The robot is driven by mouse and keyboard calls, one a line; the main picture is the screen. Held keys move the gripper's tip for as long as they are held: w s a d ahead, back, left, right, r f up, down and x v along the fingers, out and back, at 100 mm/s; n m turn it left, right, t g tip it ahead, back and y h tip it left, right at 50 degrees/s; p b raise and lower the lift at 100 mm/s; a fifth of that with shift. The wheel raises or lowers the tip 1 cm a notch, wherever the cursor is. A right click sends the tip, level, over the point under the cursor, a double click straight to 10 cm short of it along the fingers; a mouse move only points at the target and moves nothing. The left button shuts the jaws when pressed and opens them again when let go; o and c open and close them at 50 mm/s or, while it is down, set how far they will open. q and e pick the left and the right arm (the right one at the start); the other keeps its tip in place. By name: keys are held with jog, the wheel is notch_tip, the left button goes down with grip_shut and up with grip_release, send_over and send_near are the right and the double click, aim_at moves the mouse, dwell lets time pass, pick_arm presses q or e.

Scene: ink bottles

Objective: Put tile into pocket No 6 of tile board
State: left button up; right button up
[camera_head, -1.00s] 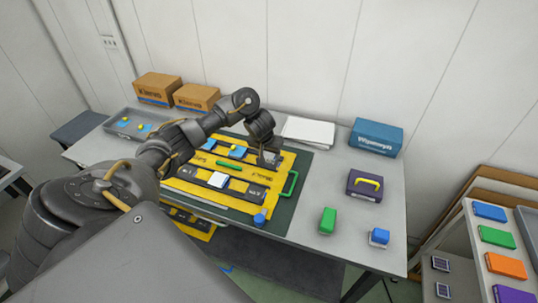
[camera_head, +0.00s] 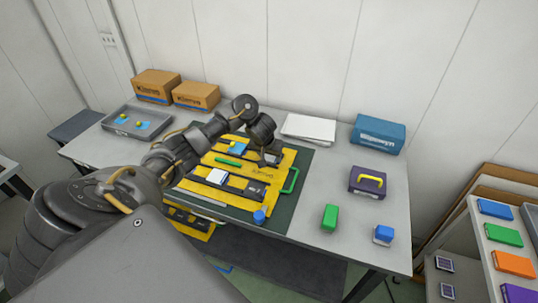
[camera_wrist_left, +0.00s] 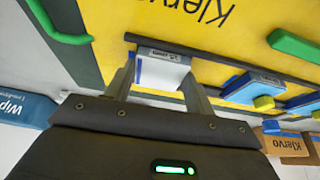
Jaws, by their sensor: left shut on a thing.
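The yellow tile board (camera_head: 258,172) lies on a dark green mat, with black strips across it. My left gripper (camera_head: 271,158) is low over its far right part, pointing down. In the left wrist view my left gripper (camera_wrist_left: 158,88) is shut on a white tile (camera_wrist_left: 160,73) with a blue edge. The tile is at a labelled spot on a black strip; I cannot tell whether it is seated. A blue tile with a yellow knob (camera_wrist_left: 248,88) sits beside it along that strip. A white square (camera_head: 217,176) lies on a nearer strip. My right gripper is not in view.
A grey tray (camera_head: 110,119) with blue pieces stands at the left. Cardboard boxes (camera_head: 157,87), a white stack (camera_head: 309,128) and a blue box (camera_head: 378,136) stand at the back. A purple case (camera_head: 364,183), green block (camera_head: 329,217) and blue block (camera_head: 383,234) are at the right.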

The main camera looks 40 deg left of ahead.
pick_arm(q)
jog(key=o, duration=0.9)
jog(key=shift+o, duration=0.7)
jog(key=p+v, duration=0.8)
jog(key=v, duration=0.4)
jog(key=shift+p, duration=0.35)
jog(key=shift+d+r, duration=0.1)
